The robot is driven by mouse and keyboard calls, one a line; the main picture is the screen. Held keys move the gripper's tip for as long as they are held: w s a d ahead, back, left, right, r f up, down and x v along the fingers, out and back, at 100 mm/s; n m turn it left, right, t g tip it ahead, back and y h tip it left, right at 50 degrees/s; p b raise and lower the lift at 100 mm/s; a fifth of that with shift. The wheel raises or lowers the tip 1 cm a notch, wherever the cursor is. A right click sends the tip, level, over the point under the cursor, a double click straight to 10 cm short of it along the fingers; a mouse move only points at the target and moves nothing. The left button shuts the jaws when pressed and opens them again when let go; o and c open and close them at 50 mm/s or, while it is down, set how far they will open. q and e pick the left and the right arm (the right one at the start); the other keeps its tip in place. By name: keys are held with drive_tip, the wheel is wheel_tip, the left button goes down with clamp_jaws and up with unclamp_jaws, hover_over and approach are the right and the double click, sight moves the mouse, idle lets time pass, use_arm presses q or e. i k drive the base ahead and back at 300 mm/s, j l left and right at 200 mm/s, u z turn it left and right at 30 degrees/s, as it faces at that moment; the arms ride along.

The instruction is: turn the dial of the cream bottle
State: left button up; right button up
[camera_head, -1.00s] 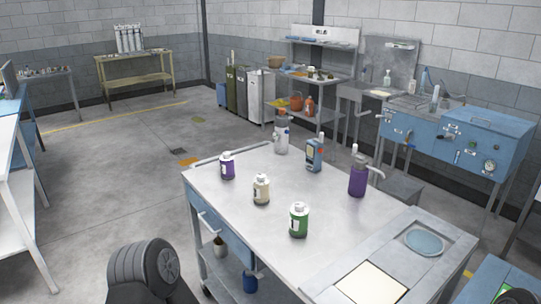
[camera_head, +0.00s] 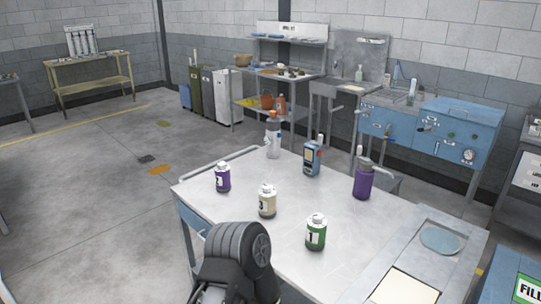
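The cream bottle (camera_head: 267,203) stands upright on the metal table (camera_head: 300,187), left of its middle. It has a pale cap and a dark number on its label. No separate dial can be made out at this size. A purple bottle (camera_head: 222,179) stands behind it to the left, and a green bottle (camera_head: 316,234) in front of it to the right. A dark, ribbed, rounded part of my arm rises at the bottom, in front of the table and below the cream bottle. Neither gripper's fingertips can be seen.
Further back on the table stand a white bottle with an orange top (camera_head: 273,139), a blue handheld device (camera_head: 312,158) and a tall purple pump bottle (camera_head: 363,181). A recessed panel (camera_head: 441,240) is at the table's right. Open floor lies to the left.

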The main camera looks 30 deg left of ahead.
sight(266, 188)
drive_tip(key=j, duration=0.5)
drive_tip(key=k+j+z, duration=0.1)
drive_tip(key=j, duration=0.4)
drive_tip(key=k+j+z, duration=0.1)
drive_tip(key=j, duration=0.95)
drive_tip(key=k+j+z, duration=0.1)
drive_tip(key=j, duration=0.4)
drive_tip(key=k+j, duration=0.15)
drive_tip(key=j, duration=0.35)
drive_tip(key=k+j+z, duration=0.1)
drive_tip(key=j, duration=0.4)
